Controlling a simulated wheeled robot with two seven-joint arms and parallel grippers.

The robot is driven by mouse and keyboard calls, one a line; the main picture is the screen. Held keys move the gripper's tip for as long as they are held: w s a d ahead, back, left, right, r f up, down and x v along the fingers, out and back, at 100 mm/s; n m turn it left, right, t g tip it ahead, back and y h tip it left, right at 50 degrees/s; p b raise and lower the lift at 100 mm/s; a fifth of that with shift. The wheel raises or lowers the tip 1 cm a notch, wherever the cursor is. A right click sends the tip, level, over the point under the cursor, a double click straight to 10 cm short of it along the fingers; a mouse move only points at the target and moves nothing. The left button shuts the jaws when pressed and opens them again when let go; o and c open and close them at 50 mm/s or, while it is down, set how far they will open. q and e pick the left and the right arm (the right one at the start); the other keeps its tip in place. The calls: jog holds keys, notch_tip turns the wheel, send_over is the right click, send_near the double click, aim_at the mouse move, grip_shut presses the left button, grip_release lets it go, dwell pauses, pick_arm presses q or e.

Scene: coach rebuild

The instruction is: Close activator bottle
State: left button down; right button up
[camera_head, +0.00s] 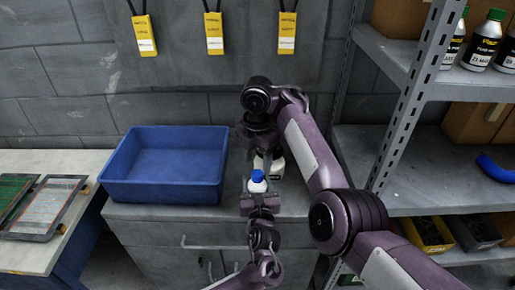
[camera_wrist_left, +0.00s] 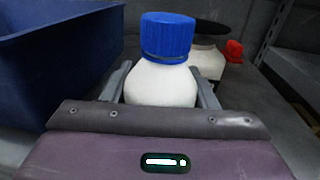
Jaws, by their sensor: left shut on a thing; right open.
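The activator bottle (camera_head: 257,187) is white with a blue cap (camera_head: 257,176). It stands upright between the fingers of my left gripper (camera_head: 260,193), which is shut on its body. How tightly the cap is screwed cannot be seen. My right gripper (camera_head: 261,158) is open and points down just behind and above the bottle. Its fingertips are partly hidden.
A second white container (camera_head: 277,165) stands behind on the grey cabinet; a red cap (camera_wrist_left: 234,50) shows beside it. A blue bin (camera_head: 165,190) is at left. A metal shelf (camera_head: 400,125) with dark bottles stands at right. Yellow tags hang on the wall.

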aim_at(258, 173)
jog(key=shift+r, duration=1.85)
jog(key=f+m, duration=0.2)
jog(key=m, duration=0.1)
jog(key=shift+w+d, duration=0.1)
jog(key=shift+d, duration=0.05)
jog(key=m, duration=0.1)
jog(key=f+m, duration=0.1)
jog(key=m, duration=0.1)
jog(key=shift+s+f, duration=0.2)
jog(key=shift+f, duration=0.05)
jog(key=shift+m, duration=0.3)
notch_tip(258, 173, down, 4)
jog(key=shift+f, duration=0.15)
jog(key=n, duration=0.3)
jog(key=shift+w, duration=0.1)
jog(key=n, duration=0.3)
jog(key=shift+n, duration=0.4)
notch_tip(258, 173, up, 8)
jog(key=shift+f, duration=0.1)
